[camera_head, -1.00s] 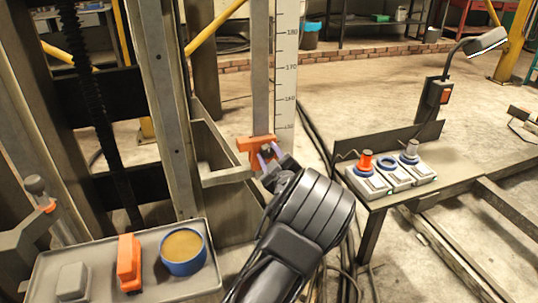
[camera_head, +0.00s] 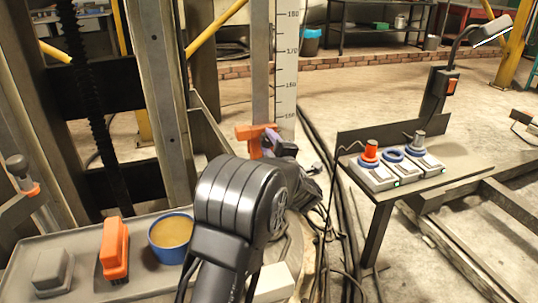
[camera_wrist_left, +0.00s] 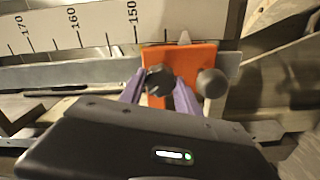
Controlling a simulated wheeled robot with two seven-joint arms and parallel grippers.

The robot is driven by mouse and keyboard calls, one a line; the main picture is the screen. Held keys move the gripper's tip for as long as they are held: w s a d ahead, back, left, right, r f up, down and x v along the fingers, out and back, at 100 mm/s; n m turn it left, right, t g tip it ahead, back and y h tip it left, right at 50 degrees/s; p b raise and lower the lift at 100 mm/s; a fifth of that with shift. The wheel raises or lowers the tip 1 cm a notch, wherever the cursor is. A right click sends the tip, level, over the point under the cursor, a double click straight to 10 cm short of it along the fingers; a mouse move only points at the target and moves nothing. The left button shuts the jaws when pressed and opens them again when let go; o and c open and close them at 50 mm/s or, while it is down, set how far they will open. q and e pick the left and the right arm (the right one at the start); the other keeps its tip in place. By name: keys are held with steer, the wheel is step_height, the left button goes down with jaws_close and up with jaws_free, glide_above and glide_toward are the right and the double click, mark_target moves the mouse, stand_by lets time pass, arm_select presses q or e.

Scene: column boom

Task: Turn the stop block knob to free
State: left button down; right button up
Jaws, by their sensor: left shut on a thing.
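The orange stop block (camera_head: 256,134) sits on the upright grey bar (camera_head: 261,60) beside the white scale. In the left wrist view the block (camera_wrist_left: 205,57) carries a dark knob (camera_wrist_left: 158,80) and a grey rounded knob (camera_wrist_left: 211,83) to its right. My left gripper (camera_head: 270,142) is at the block. Its purple fingers stand on either side of the dark knob in the left wrist view (camera_wrist_left: 160,88), shut on it. The knob's marking, if any, cannot be read. My right gripper is out of view.
A grey tray (camera_head: 62,239) at lower left holds an orange brush (camera_head: 114,250), a grey block (camera_head: 52,271) and a blue-rimmed bowl (camera_head: 171,235). A bench (camera_head: 470,158) at right bears several small boxes with knobs and a lamp (camera_head: 490,31). Cables lie on the floor.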

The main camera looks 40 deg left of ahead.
arm_select(q)
steer(key=n+b, duration=0.2)
steer(key=b, duration=0.1)
steer(key=n+b, duration=0.2)
steer(key=b, duration=0.1)
steer(key=n+b, duration=0.2)
steer(key=shift+f+b, duration=0.35)
steer(key=shift+b, duration=0.05)
steer(key=shift+r+n+b, duration=0.1)
steer(key=shift+n+b, duration=1)
steer(key=shift+r+n+b, duration=0.15)
steer(key=shift+n+b, duration=0.25)
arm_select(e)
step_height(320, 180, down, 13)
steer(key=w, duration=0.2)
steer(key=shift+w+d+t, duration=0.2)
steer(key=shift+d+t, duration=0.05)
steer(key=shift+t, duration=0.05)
arm_select(q)
steer(key=c, duration=0.9)
jaws_free()
steer(key=shift+o, duration=0.2)
steer(key=shift+d+r, duration=0.1)
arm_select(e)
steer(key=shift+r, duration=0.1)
